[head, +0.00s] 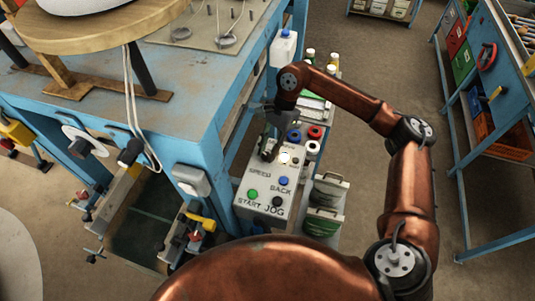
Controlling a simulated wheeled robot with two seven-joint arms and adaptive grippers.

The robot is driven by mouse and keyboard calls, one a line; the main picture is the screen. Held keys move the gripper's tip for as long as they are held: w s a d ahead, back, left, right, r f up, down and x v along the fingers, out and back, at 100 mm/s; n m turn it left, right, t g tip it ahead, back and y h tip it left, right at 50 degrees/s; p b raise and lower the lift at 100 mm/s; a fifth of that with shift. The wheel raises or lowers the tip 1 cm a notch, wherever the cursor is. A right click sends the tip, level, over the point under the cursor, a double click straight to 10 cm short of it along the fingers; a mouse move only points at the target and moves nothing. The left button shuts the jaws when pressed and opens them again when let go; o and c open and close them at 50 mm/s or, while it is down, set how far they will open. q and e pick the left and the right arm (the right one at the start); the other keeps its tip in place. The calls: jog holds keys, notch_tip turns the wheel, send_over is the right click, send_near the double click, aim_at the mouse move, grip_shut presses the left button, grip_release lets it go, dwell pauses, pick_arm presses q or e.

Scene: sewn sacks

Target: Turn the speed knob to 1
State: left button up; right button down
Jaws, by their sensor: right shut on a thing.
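A light grey control box (259,182) stands beside the blue bench, with the labels SPEED, BACK, START and JOG on its top. My right gripper (268,152) reaches down over the far part of the box, above the SPEED label, and is shut on the speed knob. The gripper's fingers hide the knob, so its pointer and setting cannot be read. A green button (252,193), a blue button (283,181) and a black button (277,202) sit on the nearer part of the box. My left gripper is not in view.
The blue bench (190,100) rises left of the box. Spools (315,132) and bottles (331,62) stand behind it. The floor further right is clear up to a blue rack (460,125).

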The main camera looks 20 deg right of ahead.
jog(key=shift+f+n+b, duration=0.15)
jog(key=shift+n+b, duration=0.2)
jog(key=shift+n, duration=0.05)
jog(key=c, duration=1.6)
grip_release()
jog(key=v, duration=1.2)
jog(key=shift+w+a, duration=0.15)
jog(key=shift+w, duration=0.05)
